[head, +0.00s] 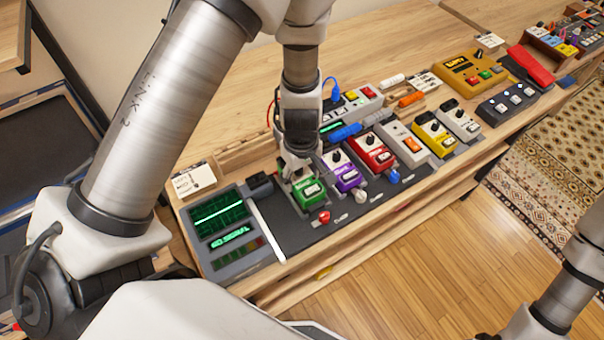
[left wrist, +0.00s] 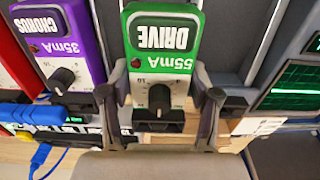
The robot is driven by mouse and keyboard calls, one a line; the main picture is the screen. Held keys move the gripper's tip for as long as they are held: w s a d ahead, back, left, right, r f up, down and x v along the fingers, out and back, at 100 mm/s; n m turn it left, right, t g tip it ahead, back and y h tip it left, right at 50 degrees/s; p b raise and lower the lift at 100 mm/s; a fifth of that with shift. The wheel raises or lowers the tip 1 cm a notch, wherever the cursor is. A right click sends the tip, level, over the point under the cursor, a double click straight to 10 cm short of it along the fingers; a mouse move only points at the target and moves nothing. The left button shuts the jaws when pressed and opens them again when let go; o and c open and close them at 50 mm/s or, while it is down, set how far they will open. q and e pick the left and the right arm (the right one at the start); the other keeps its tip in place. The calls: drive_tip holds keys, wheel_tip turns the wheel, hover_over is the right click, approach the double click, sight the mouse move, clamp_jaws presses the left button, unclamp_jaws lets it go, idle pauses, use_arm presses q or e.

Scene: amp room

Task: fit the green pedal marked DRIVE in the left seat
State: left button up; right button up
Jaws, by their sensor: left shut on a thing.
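The green pedal marked DRIVE (head: 308,190) is at the left end of the pedal row, over the left seat of the dark board (head: 290,228). In the left wrist view the green pedal (left wrist: 165,45) shows its DRIVE and 55mA labels and a black knob. My left gripper (head: 297,163) is shut on its knob end, with one finger on each side, as the left wrist view also shows (left wrist: 160,97). Grey seat walls show beside the pedal. I cannot tell whether its underside rests fully in the seat. My right gripper is out of view.
The purple CHORUS pedal (head: 348,180) stands just right of the green one, then a red pedal (head: 374,158) and several others. A blue cable (head: 333,86) rises behind the row.

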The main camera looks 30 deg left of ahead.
use_arm(q)
drive_tip(key=shift+f, duration=0.1)
drive_tip(key=shift+w+f, duration=0.1)
drive_tip(key=shift+w, duration=0.1)
drive_tip(key=shift+s, duration=0.1)
drive_tip(key=shift+s, duration=0.1)
idle(0.6)
idle(0.3)
drive_tip(key=shift+f+b, duration=0.15)
drive_tip(key=shift+b, duration=0.15)
drive_tip(key=shift+f+b, duration=0.3)
drive_tip(key=shift+f, duration=0.1)
drive_tip(key=shift+f, duration=0.3)
idle(0.8)
